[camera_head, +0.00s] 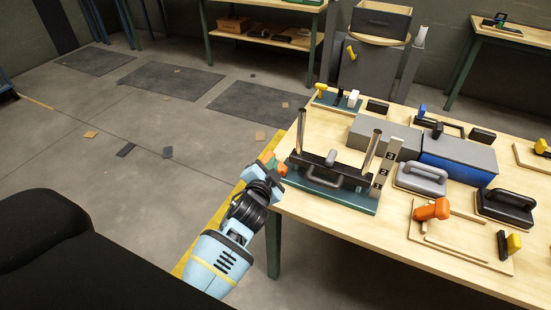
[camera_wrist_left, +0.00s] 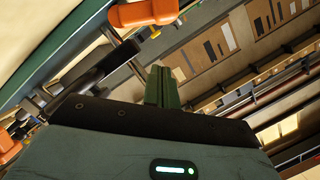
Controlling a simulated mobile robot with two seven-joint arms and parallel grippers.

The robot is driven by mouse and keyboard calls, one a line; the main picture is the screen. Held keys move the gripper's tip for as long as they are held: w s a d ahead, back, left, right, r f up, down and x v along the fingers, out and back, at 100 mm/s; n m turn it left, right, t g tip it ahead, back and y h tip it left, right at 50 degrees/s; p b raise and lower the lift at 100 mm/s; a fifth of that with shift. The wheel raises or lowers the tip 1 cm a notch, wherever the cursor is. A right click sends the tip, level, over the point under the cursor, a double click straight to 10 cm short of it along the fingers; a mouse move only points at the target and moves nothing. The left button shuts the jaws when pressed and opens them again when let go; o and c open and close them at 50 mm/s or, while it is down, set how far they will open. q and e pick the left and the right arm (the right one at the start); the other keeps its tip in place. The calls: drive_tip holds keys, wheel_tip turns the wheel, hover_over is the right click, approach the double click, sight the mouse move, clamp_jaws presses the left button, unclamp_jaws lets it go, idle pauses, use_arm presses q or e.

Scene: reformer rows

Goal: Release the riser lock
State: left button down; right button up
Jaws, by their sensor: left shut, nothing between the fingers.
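The riser (camera_head: 330,168) stands at the table's near left corner. It has a green base, two upright metal posts, a dark crossbar with a grey handle (camera_head: 325,180), and a numbered scale plate (camera_head: 385,165). Small orange parts, likely the lock knob (camera_head: 282,169), show at its left side. An orange knob (camera_wrist_left: 145,12) on a metal shaft also shows at the top of the left wrist view. My left gripper (camera_head: 271,163) is beside the riser's left end, close to the orange parts. Its green fingers (camera_wrist_left: 161,85) are together and empty, apart from the upper knob. My right gripper is out of view.
The table (camera_head: 300,212) also carries a grey and blue box (camera_head: 458,157), a grey handled block (camera_head: 421,179), a black handled block (camera_head: 505,207) and an orange-handled piece (camera_head: 432,210) on a board. Floor left of the table is mostly open, with flat mats and scraps.

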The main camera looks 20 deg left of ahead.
use_arm(q)
drive_tip(key=v, duration=0.5)
drive_tip(key=shift+s, duration=0.15)
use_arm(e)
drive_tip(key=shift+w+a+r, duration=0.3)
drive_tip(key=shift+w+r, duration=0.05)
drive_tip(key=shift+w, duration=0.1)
